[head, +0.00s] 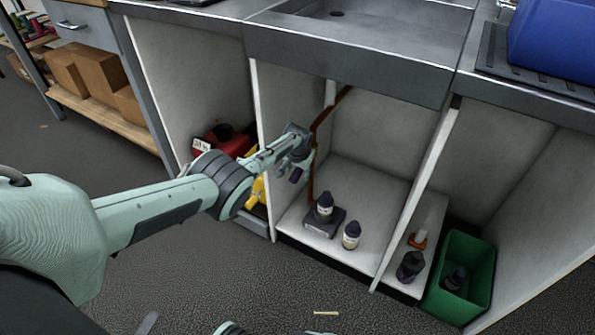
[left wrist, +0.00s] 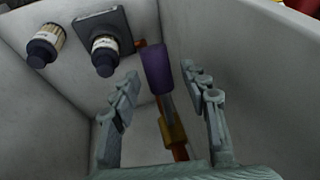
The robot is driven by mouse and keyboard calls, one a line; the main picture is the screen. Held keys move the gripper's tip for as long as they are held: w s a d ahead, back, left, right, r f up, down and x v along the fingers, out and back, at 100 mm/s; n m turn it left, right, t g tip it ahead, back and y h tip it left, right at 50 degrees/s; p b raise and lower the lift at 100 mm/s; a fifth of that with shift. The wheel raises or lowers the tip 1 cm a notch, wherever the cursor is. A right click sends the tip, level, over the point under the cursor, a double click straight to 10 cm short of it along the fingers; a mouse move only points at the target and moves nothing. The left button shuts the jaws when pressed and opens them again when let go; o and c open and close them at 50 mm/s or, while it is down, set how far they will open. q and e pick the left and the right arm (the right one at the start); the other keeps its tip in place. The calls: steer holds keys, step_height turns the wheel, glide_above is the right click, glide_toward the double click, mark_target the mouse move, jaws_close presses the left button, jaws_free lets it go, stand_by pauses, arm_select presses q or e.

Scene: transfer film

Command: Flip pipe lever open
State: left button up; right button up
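The pipe lever has a purple handle (left wrist: 155,68) and a grey stem leading to a yellow valve body (left wrist: 172,128) in the left wrist view. In the head view the purple handle (head: 296,174) shows small beside my left gripper (head: 301,164), inside the middle cabinet bay. A copper-coloured pipe (head: 312,183) runs up the bay's left side. In the left wrist view my left gripper (left wrist: 165,105) is open, with its fingers on either side of the lever. No contact with the handle is visible.
A dark bottle on a scale (head: 322,222) and another bottle (head: 351,236) stand on the bay floor. White partitions (head: 425,180) bound the bay, under the metal sink counter (head: 350,55). A green bin (head: 463,300) stands right; a red container (head: 232,143) is left.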

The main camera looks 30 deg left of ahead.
steer(key=shift+w, duration=0.15)
arm_select(q)
steer(key=v, duration=1.2)
arm_select(e)
steer(key=shift+r, duration=0.1)
stand_by(0.4)
